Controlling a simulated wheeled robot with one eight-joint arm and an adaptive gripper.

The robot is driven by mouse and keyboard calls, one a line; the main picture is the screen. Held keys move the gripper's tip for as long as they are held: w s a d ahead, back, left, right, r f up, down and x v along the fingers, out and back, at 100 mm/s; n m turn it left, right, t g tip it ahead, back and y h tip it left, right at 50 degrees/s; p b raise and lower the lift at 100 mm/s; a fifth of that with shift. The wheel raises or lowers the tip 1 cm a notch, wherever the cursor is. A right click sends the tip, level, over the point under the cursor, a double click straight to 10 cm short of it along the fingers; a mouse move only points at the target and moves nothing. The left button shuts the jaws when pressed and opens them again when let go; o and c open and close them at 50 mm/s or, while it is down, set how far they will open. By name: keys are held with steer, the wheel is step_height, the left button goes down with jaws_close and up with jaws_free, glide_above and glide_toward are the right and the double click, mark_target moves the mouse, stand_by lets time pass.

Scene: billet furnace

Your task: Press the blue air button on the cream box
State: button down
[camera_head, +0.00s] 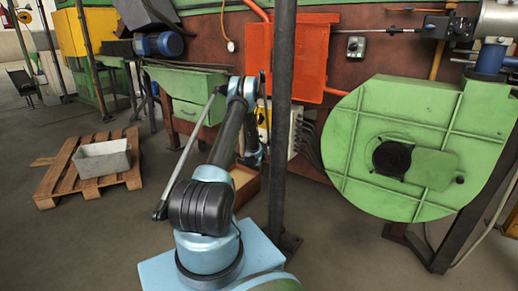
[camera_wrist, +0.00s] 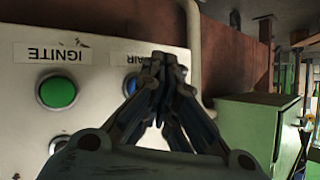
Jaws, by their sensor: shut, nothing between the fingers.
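The cream box (camera_wrist: 100,25) fills the left of the wrist view, with its lettering upside down. The AIR label (camera_wrist: 128,58) is partly covered by my gripper (camera_wrist: 160,62). A bit of the blue air button (camera_wrist: 130,86) shows beside the left finger; the rest is hidden. My gripper is shut and empty, its tips over the area by the AIR label. I cannot tell whether the tips touch the box. In the head view the cream box (camera_head: 296,120) is partly hidden by my arm and a dark post.
A green button (camera_wrist: 57,91) under an IGNITE label sits left of the blue one. A dark post (camera_head: 283,110) stands close to my arm on the right. A large green round housing (camera_head: 400,150) is at right, a pallet (camera_head: 60,180) with a grey tub (camera_head: 103,158) at left.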

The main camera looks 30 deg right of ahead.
steer(key=shift+d, duration=0.2)
steer(key=shift+w+d, duration=0.15)
steer(key=shift+d, duration=0.05)
steer(key=shift+w+d, duration=0.15)
steer(key=shift+d, duration=0.2)
stand_by(1.1)
stand_by(0.3)
steer(key=shift+s+a, duration=0.3)
steer(key=shift+a, duration=0.45)
steer(key=shift+s+a, duration=0.3)
steer(key=shift+a, duration=0.45)
steer(key=shift+s+a, duration=0.35)
steer(key=shift+a, duration=0.45)
steer(key=shift+s+a, duration=0.3)
steer(key=shift+a, duration=0.45)
steer(key=shift+r, duration=0.1)
